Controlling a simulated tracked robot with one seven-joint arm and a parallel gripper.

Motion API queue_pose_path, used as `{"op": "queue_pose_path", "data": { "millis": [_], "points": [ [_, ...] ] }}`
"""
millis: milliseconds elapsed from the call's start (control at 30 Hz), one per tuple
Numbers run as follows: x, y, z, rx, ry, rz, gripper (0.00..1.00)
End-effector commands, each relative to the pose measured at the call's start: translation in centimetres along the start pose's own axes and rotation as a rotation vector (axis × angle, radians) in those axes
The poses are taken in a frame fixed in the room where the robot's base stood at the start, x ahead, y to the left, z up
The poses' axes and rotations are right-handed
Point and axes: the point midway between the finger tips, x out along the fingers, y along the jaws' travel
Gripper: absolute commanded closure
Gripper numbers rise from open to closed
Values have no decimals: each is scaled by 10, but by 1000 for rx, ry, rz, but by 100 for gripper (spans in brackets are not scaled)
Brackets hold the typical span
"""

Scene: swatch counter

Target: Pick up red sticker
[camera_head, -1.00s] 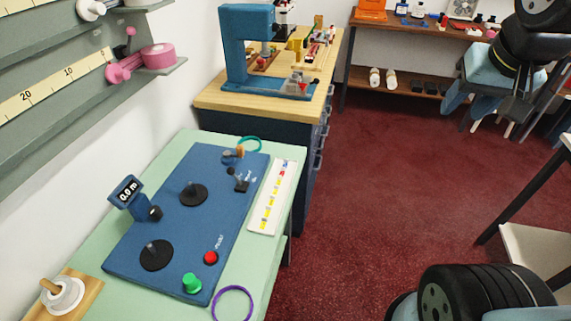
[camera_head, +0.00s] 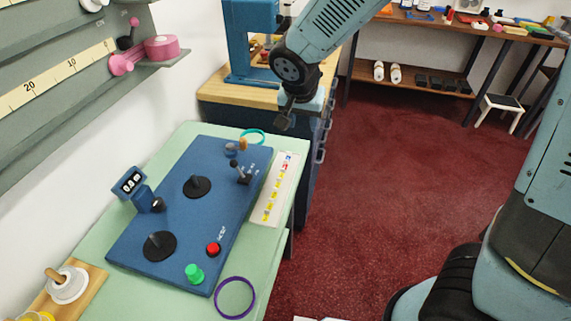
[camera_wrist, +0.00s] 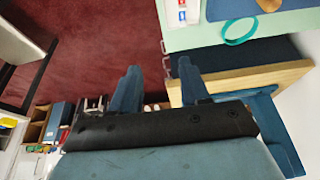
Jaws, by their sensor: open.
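The white sticker strip (camera_head: 273,203) lies on the green counter, right of the blue panel. It bears several yellow marks and small blue and red marks at its far end.
The blue panel (camera_head: 165,235) carries black discs, a red button (camera_head: 213,249), a green knob (camera_head: 194,273) and a small display (camera_head: 129,183). A teal ring (camera_head: 253,136) and a purple ring (camera_head: 234,298) lie on the counter. A wooden-topped cabinet (camera_head: 240,94) stands behind.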

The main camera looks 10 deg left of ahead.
Motion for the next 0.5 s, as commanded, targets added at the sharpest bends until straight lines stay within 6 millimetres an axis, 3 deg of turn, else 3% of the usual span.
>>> {"op": "queue_pose_path", "data": {
  "millis": [100, 200, 500],
  "points": [
    [15, -30, 18, -14, 7, 2, 54],
    [23, -44, 28, -14, 13, 0, 54],
    [49, -52, 34, -13, 16, 3, 54]
  ]
}}
